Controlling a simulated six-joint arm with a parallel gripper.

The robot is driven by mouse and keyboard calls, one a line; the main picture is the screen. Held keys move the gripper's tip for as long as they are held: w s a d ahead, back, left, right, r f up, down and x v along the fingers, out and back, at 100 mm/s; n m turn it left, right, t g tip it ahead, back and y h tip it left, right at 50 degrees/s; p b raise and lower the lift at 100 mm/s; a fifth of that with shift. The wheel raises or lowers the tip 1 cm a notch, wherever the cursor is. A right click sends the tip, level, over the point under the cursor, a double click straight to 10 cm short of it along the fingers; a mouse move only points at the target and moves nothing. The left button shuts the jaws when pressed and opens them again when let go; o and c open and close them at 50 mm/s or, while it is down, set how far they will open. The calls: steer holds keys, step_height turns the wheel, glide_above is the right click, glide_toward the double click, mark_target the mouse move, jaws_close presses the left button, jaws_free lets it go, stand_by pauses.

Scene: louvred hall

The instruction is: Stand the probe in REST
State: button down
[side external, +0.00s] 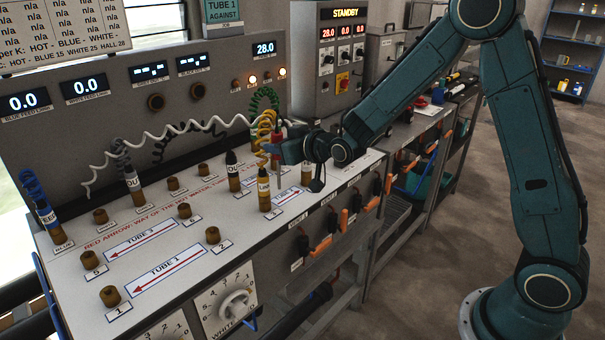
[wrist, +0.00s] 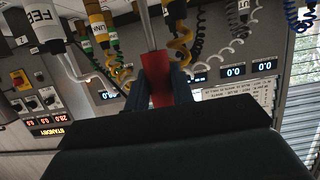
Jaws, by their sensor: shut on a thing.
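The probe has a red handle and a thin metal rod. In the side external view my gripper (side external: 281,148) is shut on the probe (side external: 279,182), with the rod pointing down close above the panel's right part. In the wrist view my gripper (wrist: 160,95) has its dark fingers on both sides of the probe's red handle (wrist: 160,88), and the rod runs up out of the picture. I cannot read a REST label in either view, and I cannot tell whether the rod's tip touches anything.
Several brass sockets (side external: 213,235) stick up from the white panel (side external: 190,262). A standby cabinet (side external: 341,60) stands behind. The floor at right is clear.

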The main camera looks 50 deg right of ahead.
steer(key=shift+s+a+f, duration=0.15)
steer(key=shift+s, duration=0.15)
